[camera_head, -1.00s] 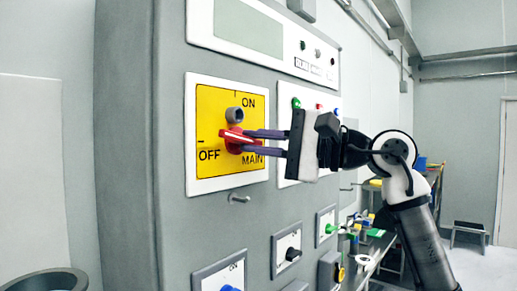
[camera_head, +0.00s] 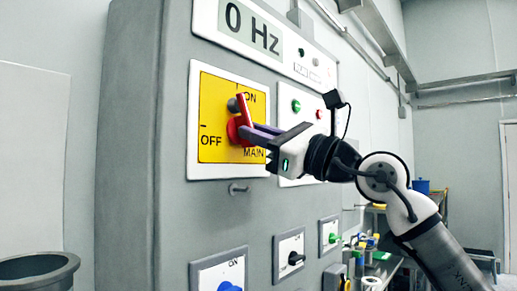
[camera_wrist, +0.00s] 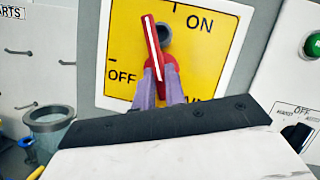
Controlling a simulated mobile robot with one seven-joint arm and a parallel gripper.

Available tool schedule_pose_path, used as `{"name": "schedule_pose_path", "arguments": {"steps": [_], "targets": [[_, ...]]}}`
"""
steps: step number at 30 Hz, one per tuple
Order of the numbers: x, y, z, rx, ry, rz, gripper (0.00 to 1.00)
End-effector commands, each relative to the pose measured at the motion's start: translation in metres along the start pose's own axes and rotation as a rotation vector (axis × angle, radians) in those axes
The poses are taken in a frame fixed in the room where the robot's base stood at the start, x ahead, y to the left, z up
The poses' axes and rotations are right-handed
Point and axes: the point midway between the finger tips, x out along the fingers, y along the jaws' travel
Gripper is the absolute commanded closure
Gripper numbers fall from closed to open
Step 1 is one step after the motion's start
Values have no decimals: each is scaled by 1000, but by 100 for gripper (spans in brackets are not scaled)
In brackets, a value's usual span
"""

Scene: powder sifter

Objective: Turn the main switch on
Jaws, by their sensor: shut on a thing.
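The main switch is a red rotary handle (camera_head: 243,118) on a yellow plate (camera_head: 212,98) marked ON, OFF and MAIN. The handle now stands close to upright, its upper end beside the ON mark. In the wrist view the red handle (camera_wrist: 152,50) leans slightly left, with a grey round lock part (camera_wrist: 165,33) behind it. My gripper (camera_head: 250,134) reaches in from the right, its purple fingers shut on the handle's base. The fingers (camera_wrist: 160,88) also show in the wrist view. The display (camera_head: 250,28) above reads "0 Hz".
Green (camera_head: 296,106) and red buttons sit right of the switch plate. Smaller knobs (camera_head: 294,258) sit lower on the grey cabinet. A grey round container (camera_head: 40,268) stands at the lower left. A cluttered bench is behind my arm.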

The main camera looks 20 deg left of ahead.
Motion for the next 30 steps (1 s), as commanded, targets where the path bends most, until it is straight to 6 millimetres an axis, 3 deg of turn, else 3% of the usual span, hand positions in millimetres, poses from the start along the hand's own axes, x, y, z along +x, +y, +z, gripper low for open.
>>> {"name": "schedule_pose_path", "arguments": {"steps": [15, 30], "targets": [[-1, 5, -2, 325, 5, -137, 100], [0, 4, 0, 400, 4, -164, 100]]}}
